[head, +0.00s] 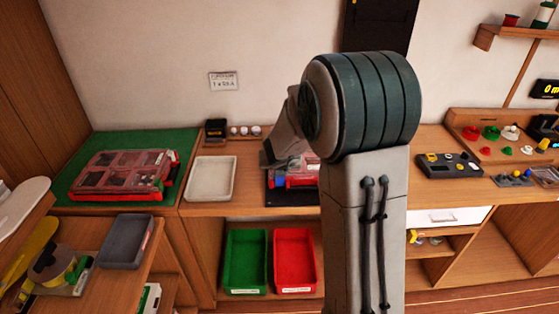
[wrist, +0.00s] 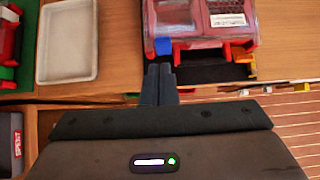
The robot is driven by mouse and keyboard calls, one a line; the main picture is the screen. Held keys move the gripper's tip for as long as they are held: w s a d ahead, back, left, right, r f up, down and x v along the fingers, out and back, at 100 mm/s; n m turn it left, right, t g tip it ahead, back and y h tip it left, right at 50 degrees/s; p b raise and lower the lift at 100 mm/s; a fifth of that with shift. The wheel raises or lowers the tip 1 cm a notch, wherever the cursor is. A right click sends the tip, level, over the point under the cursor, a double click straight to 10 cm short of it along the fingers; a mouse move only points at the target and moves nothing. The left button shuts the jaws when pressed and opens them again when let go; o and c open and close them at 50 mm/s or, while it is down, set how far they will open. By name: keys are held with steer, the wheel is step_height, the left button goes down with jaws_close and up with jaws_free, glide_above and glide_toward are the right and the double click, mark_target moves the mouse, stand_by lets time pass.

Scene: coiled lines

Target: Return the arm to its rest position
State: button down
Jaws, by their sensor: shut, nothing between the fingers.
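My gripper (wrist: 160,85) shows in the wrist view with its two dark fingers together and nothing between them. The fingertips lie over the front edge of the wooden bench, just in front of a clear-lidded case (wrist: 198,22) with red latches and a blue piece. In the head view my arm rises in the middle and bends away toward the bench. It hides the gripper's fingers and part of the case (head: 300,178), which sits on a black mat (head: 290,197).
A white tray (head: 211,178) lies left of the case. A larger compartment case (head: 122,172) rests on a green mat (head: 67,190). Green (head: 246,262) and red (head: 294,262) bins stand on the shelf below. A grey tray (head: 126,241) is at lower left. A dark control box (head: 448,165) is right.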

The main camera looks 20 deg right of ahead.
stand_by(0.3)
steer(key=s+a+r+n+y+b, duration=0.15)
steer(key=s+a+r+n, duration=0.35)
steer(key=n, duration=0.5)
steer(key=s+a+r+n+y+b, duration=0.1)
steer(key=s+a+r+n+y, duration=0.2)
steer(key=s+n, duration=0.45)
steer(key=s+d+f+n+g+h+b, duration=0.1)
steer(key=s+d+n+g, duration=0.1)
steer(key=s+n, duration=0.7)
steer(key=s+d+f+n+g+h+b, duration=0.1)
steer(key=s+d+n+g, duration=0.1)
steer(key=s+n, duration=0.8)
steer(key=shift+d+n+h, duration=0.35)
steer(key=shift+d+n, duration=0.1)
steer(key=shift+n, duration=0.7)
